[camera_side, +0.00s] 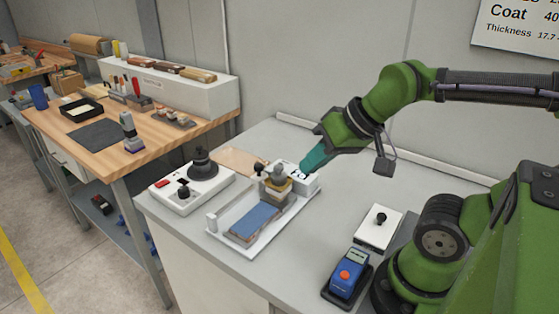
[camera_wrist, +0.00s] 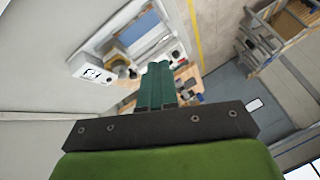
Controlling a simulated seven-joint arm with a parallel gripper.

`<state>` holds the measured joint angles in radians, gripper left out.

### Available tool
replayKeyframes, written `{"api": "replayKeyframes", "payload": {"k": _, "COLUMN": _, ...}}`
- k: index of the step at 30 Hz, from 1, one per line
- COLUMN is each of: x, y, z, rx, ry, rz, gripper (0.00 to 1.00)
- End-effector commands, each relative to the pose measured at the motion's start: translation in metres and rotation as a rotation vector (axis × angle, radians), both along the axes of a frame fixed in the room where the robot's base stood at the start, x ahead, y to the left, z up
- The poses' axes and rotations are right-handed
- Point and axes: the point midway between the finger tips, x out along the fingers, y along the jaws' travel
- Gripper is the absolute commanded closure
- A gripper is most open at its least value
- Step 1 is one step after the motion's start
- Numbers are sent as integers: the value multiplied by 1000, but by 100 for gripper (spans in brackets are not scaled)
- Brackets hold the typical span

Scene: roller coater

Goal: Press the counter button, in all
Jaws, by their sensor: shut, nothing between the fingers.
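A small white box (camera_side: 309,184) with a dark-marked top stands at the back right end of the white coater tray. In the wrist view it shows as a white box (camera_wrist: 84,66) with a display on its face; the digits are too small to read. I cannot make out its button for certain. My gripper (camera_side: 306,169) has teal fingers, shut and empty, pointing down-left with their tips at or just above this box. In the wrist view the fingers (camera_wrist: 158,68) appear right of the box; contact cannot be told.
The coater tray (camera_side: 262,243) holds a blue plate (camera_side: 253,222) and a roller block (camera_side: 277,180). A white control unit (camera_side: 198,190) stands left. A blue device (camera_side: 347,273) with an orange button and a white box with a black knob (camera_side: 379,227) stand front right.

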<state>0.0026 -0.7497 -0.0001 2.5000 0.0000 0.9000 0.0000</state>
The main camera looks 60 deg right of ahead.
Motion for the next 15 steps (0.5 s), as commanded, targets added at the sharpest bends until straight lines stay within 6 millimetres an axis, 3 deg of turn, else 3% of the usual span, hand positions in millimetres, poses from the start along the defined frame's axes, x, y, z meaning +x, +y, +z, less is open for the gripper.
{"api": "replayKeyframes", "payload": {"k": 5, "x": 8, "y": -14, "z": -15, "rx": 10, "ry": 71, "rz": -61, "gripper": 100}}
{"api": "replayKeyframes", "payload": {"k": 8, "x": 23, "y": -26, "z": -24, "rx": 67, "ry": 131, "rz": -138, "gripper": 100}}
{"api": "replayKeyframes", "payload": {"k": 15, "x": 80, "y": -65, "z": -43, "rx": 349, "ry": 237, "rz": -467, "gripper": 100}}
